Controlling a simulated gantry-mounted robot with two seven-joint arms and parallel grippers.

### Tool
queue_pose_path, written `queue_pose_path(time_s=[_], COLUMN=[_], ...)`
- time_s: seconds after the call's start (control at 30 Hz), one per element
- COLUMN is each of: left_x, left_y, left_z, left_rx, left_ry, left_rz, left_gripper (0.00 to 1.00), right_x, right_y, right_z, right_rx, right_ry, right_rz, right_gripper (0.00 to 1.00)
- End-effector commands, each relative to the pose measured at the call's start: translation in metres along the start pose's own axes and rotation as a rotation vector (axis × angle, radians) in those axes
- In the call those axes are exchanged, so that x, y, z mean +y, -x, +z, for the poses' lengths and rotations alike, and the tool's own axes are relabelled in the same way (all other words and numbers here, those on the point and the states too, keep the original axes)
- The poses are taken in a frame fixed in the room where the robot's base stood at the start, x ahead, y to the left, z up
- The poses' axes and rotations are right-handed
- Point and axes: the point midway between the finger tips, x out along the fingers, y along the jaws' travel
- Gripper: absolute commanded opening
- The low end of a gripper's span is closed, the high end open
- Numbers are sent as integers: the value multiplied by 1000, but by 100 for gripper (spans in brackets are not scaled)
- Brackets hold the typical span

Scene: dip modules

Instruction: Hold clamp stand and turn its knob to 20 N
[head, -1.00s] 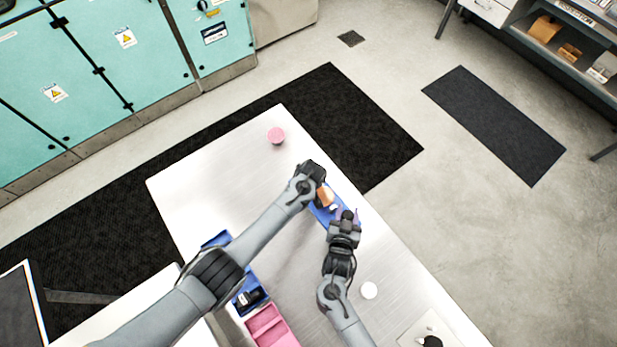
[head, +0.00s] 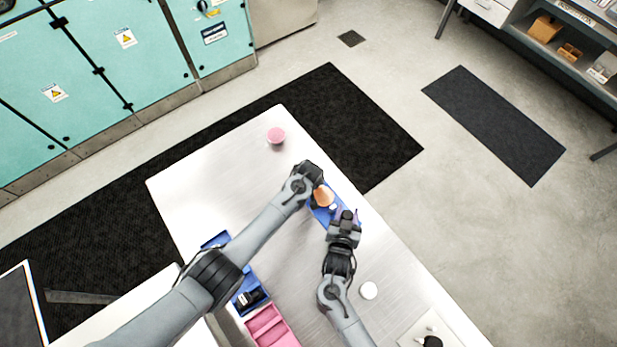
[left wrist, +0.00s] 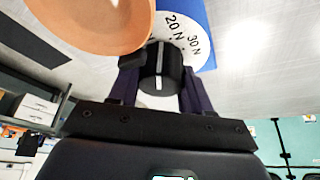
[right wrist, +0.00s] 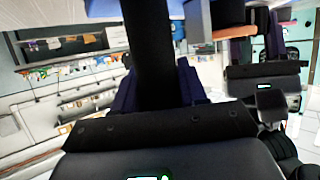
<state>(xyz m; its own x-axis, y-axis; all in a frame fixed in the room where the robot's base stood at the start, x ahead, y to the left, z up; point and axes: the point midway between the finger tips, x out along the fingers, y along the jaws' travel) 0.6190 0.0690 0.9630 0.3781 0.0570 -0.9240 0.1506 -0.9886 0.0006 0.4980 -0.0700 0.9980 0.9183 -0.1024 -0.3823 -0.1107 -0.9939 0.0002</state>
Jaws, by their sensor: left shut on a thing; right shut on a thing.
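The clamp stand shows in the head view as a blue base (head: 350,208) with an orange disc (head: 323,198), largely covered by my arms. In the left wrist view its white dial (left wrist: 187,32) reads 20 N and 30 N beside the orange disc (left wrist: 92,22). My left gripper (head: 316,175) is shut on the black knob (left wrist: 160,72), one finger on each side. The knob's white line points up the picture, left of the 20 N label. My right gripper (head: 346,217) is shut on the stand's black post (right wrist: 150,55), which hides the fingertips.
A pink round object (head: 276,135) stands at the table's far end. Blue bins (head: 247,284) and pink bins (head: 268,328) line the left edge. The metal table (head: 215,180) is clear at far left.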

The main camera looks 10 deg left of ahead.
Motion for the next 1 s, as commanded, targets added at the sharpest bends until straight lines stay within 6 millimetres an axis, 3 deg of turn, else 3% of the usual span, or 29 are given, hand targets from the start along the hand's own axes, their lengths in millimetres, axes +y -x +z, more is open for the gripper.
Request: queue_pose_path(time_s=[0.27,0.6,0.63,0.7,0.77,1.0], left_x=[-2,-1,-1,-1,-1,-1], left_y=[0,0,0,0,0,0], left_z=[0,0,0,0,0,0], left_rx=[0,0,0,0,0,0], left_ry=[-288,-316,-316,-315,-315,-314], left_rz=[118,129,129,129,129,129], left_gripper=[18,18,53,64,73,74], right_x=[1,1,1,1,1,1], right_y=[0,0,0,0,0,0], right_z=[1,1,1,1,1,1], right_rx=[-2,-1,-1,-1,-1,-1], right_ry=[0,0,0,0,0,1], right_rz=[1,2,2,2,2,2], right_gripper=[0,0,0,0,0,0])
